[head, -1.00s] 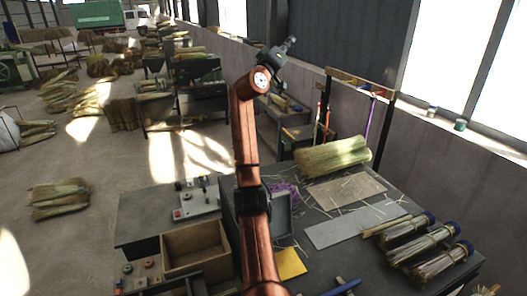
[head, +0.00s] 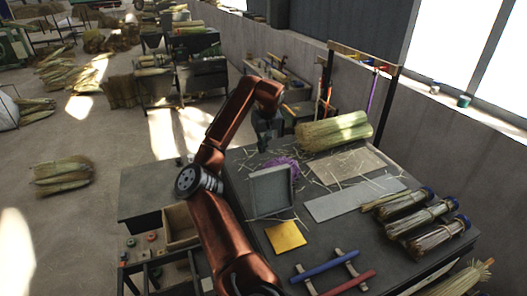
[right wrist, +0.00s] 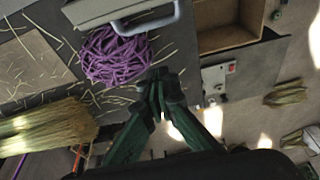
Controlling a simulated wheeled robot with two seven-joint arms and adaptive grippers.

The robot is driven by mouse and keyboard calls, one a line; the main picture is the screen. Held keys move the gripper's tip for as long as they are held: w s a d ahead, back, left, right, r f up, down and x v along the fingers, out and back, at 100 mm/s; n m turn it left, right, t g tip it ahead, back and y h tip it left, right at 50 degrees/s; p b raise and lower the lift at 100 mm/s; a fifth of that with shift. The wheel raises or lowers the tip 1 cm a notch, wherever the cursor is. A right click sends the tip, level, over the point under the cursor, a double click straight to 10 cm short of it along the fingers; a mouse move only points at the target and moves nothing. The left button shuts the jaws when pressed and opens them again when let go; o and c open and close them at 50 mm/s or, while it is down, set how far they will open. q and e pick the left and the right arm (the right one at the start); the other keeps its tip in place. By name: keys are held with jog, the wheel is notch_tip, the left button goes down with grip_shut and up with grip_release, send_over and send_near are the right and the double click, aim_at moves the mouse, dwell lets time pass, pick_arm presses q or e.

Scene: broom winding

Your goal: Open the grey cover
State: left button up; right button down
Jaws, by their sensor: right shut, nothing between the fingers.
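The grey cover (head: 271,193) is a shallow rimmed grey panel on the dark table, near its left edge. In the right wrist view, a grey looped handle (right wrist: 147,20) shows at the top edge on a grey part that looks like the cover's edge. I cannot tell from these views whether the cover is shut. A coil of purple cord (head: 288,166) lies at its far side and also shows in the right wrist view (right wrist: 113,56). My right gripper (head: 263,149) is shut and empty, above the table beyond the cover, apart from the handle. My left gripper is not in view.
A yellow sheet (head: 286,236), a grey plate (head: 352,199) and a straw bundle (head: 335,132) lie on the table. Bound brooms (head: 426,216) are at the right. A blue rod (head: 324,266) and a red rod lie in front. An open wooden box (head: 180,226) stands left.

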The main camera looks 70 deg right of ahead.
jog(key=p+x, duration=0.3)
jog(key=x, duration=0.5)
jog(key=s+a+p, duration=0.1)
jog(key=s+a, duration=0.1)
jog(key=a, duration=0.1)
jog(key=shift+s+p, duration=0.2)
jog(key=shift+p, duration=0.15)
